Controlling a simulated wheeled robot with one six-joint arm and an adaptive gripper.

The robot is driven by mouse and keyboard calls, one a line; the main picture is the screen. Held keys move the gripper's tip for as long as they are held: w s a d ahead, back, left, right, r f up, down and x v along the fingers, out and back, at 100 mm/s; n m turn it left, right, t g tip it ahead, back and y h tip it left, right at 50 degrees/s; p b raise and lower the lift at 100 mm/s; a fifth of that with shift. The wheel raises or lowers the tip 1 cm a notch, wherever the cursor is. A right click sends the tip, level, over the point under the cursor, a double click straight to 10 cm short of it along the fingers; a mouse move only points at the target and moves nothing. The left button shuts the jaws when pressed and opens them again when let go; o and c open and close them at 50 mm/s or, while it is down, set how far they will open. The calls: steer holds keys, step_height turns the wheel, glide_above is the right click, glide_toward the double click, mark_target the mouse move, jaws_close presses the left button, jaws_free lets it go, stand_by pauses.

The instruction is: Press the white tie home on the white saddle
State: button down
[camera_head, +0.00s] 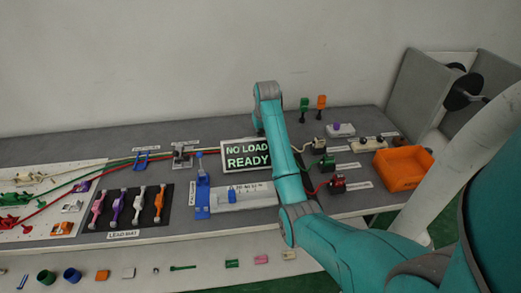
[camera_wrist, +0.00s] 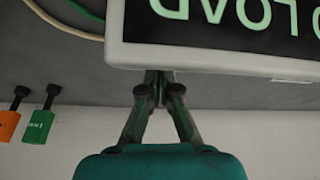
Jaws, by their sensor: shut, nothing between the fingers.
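In the head view, a pale grey-white fixture (camera_head: 182,154) stands on the bench left of the sign, with a label behind it and cables running to it. It may be the white saddle with its tie, but it is too small to tell them apart or see how the tie sits. Another small white piece (camera_head: 72,206) lies on the white board at the left. My gripper (camera_wrist: 158,88) shows in the wrist view with its fingers together and empty, close to the sign's edge. Neither white piece shows in the wrist view.
The lit sign (camera_head: 247,155) reads "NO LOAD READY". A blue fixture (camera_head: 141,160) stands left of the grey-white one. Red and green cables cross the bench there. A dark lever mat (camera_head: 126,231), a blue slide fixture (camera_head: 202,198) and an orange bin (camera_head: 404,170) stand around.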

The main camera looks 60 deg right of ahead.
steer(key=shift+f, duration=0.35)
